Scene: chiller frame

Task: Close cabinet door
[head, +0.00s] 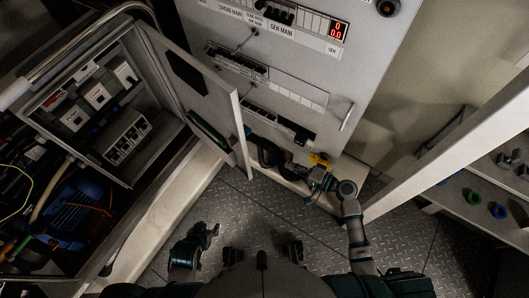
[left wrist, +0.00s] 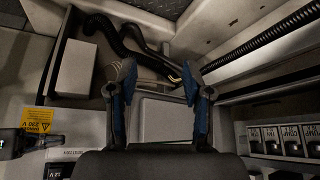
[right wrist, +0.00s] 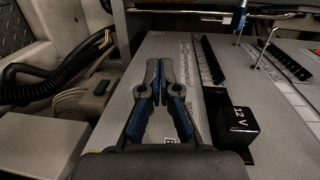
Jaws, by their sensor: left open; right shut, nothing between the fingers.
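A grey cabinet door panel (head: 190,85) stands open at the centre-left of the head view, with a pale upright edge (head: 240,140). It is between an open box of breakers and a white labelled panel (head: 285,50). My left gripper (head: 208,230) is low over the floor, apart from the door. In the left wrist view its blue-padded fingers (left wrist: 157,75) are open and empty. My right gripper (head: 322,172) is by the lower end of the labelled panel, near a yellow tag. In the right wrist view its fingers (right wrist: 159,68) are shut with nothing between them.
An open box with breakers (head: 95,95) and wiring is at left. Black hoses (head: 265,150) lie below the labelled panel. A pale beam (head: 450,125) crosses at right. A black 12 V box (right wrist: 231,126) is beside my right gripper. Tread-plate floor (head: 245,215) is clear.

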